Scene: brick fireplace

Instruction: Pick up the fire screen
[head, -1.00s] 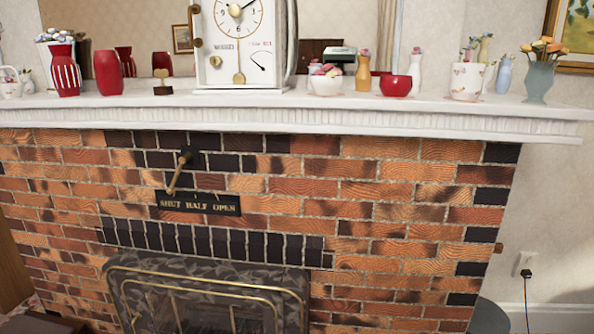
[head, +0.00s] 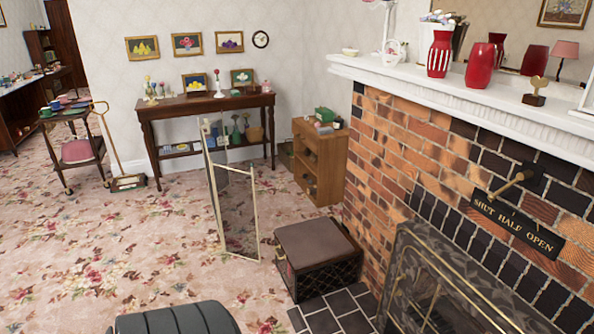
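A folding screen with thin gold-framed panels of dark see-through mesh or glass (head: 238,205) stands upright on the floral carpet, left of the fireplace. It looks like the fire screen. Its panels are partly folded at an angle to each other. The brick fireplace (head: 400,150) is on the right, with a patterned dark grey surround with brass trim (head: 440,285) around its opening. Neither of my grippers is in view.
A low dark box with a brown top (head: 318,247) stands right of the screen, by the black hearth tiles (head: 340,312). A small wooden shelf unit (head: 320,160) and a side table (head: 205,105) stand behind. Carpet (head: 110,240) to the left is open.

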